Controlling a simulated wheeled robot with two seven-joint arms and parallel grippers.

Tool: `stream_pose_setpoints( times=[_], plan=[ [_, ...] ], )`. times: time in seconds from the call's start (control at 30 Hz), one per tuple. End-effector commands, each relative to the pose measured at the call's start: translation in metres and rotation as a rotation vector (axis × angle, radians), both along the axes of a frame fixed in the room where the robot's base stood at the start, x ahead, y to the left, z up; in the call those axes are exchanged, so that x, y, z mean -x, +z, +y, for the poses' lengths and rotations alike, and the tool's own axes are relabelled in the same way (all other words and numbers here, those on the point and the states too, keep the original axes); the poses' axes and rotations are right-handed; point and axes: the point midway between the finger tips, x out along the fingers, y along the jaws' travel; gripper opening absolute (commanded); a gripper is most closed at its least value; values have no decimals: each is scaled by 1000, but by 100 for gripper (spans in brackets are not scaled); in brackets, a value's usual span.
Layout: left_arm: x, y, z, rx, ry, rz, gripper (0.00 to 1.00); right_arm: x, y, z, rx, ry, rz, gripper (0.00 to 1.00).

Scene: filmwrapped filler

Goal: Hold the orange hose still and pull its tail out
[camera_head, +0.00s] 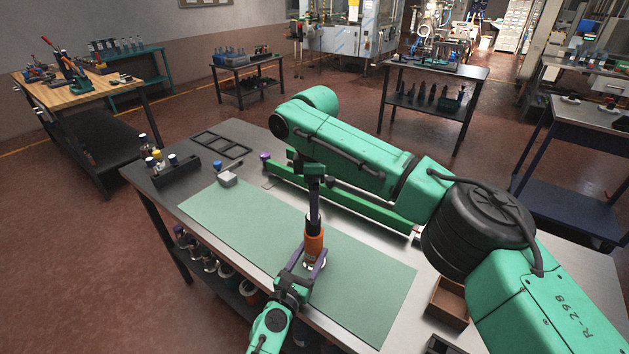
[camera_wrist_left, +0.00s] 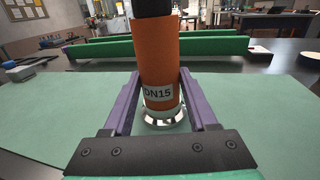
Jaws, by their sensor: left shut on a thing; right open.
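The orange hose (camera_head: 314,241) stands upright over the green mat (camera_head: 365,285). My left gripper (camera_head: 303,266) is shut on it, with a purple finger on each side near its lower end. In the left wrist view, the hose (camera_wrist_left: 158,50) shows a "DN15" label and a silver end piece (camera_wrist_left: 165,118) below. A black part (camera_wrist_left: 152,8) rises from its top; the upper end is cut off in that view. My right gripper (camera_head: 314,172) is open above the hose, at the black upright part. Whether its fingers surround that part is unclear.
A brown box (camera_head: 448,303) is at right. The mat's front right is clear.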

Motion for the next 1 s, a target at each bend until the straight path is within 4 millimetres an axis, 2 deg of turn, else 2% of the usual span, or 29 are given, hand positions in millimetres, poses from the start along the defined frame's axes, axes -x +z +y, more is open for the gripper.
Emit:
stream_pose_setpoints(
  times=[0.1, 0.2, 0.33, 0.53, 0.57, 0.6, 0.73, 0.77, 0.8, 0.87, 0.9, 1.0],
  plan=[
    [0, -1, 0, -3, 0, 1, 0, 0, -26, -1, 2, -1, 1, 79],
    [0, -1, 0, -3, 0, 1, 0, 0, -40, 0, 0, -1, 0, 79],
    [0, -1, 0, -3, 0, 1, 0, 0, -48, 0, -1, -1, -1, 79],
    [0, -1, 0, -3, 0, 1, 0, 0, -49, 0, -2, -1, -1, 79],
    [0, -1, 0, -3, 0, 1, 0, 0, -49, 0, -2, -1, -1, 72],
    [0, -1, 0, -3, 0, 1, 0, 0, -49, 0, -1, -1, -1, 56],
    [0, -1, 0, -3, 0, 1, 0, 0, -49, 0, -1, -1, -1, 7],
    [0, -1, 0, -3, 0, 1, 0, 0, -49, 0, -1, -1, -1, 0],
    [0, -1, 0, -3, 0, 2, 0, 0, -49, 0, -1, -1, -1, 39],
    [0, -1, 0, -3, 0, 2, 0, 0, -49, 0, -1, -1, -1, 16],
    [0, -1, 0, -3, 0, 2, 0, 0, -49, 0, -1, -1, -1, 1],
    [0, -1, 0, -3, 0, 2, 0, 0, -48, 0, -1, -1, -1, 0]
  ],
)
